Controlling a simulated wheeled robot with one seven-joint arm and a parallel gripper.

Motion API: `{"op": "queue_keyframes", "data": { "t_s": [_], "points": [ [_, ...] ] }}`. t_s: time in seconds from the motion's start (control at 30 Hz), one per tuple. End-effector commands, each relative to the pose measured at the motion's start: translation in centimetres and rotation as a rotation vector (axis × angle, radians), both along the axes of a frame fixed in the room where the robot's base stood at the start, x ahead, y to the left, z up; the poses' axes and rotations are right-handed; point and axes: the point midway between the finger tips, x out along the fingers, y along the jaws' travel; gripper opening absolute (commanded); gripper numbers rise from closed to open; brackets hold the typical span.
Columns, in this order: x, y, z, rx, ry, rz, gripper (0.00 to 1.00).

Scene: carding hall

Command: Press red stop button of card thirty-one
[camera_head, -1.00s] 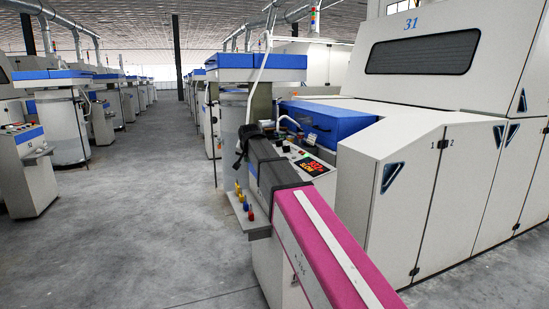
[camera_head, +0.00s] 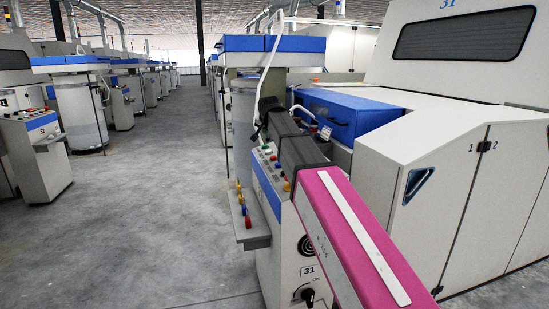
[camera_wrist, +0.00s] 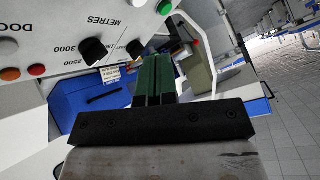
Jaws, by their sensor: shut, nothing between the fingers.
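The machine marked 31 (camera_head: 450,75) fills the right of the head view. Its control console (camera_head: 268,195), with a 31 plate on its end, stands left of it, partly hidden by my arm. Small coloured buttons (camera_head: 270,155) show on the console top. No stop label is readable. My gripper (camera_wrist: 158,60) is shut and empty, its green fingers near the panel edge; I cannot tell whether they touch it.
A ledge with coloured knobs (camera_head: 243,215) juts from the console's left side. A blue cover (camera_head: 350,112) lies behind my arm. Another console (camera_head: 35,150) stands across the aisle at left. The grey aisle floor (camera_head: 165,215) is clear.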

Motion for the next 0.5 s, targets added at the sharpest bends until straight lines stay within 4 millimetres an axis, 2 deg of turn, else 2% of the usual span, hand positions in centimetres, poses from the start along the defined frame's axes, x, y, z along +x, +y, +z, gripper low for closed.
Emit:
{"op": "queue_keyframes", "data": {
  "t_s": [0.27,0.5],
  "points": [
    [0.0,-0.2,-0.9,0.000,0.002,0.000,0.00],
    [0.2,-1.0,-3.7,-0.001,0.003,-0.001,0.00]
  ]
}}
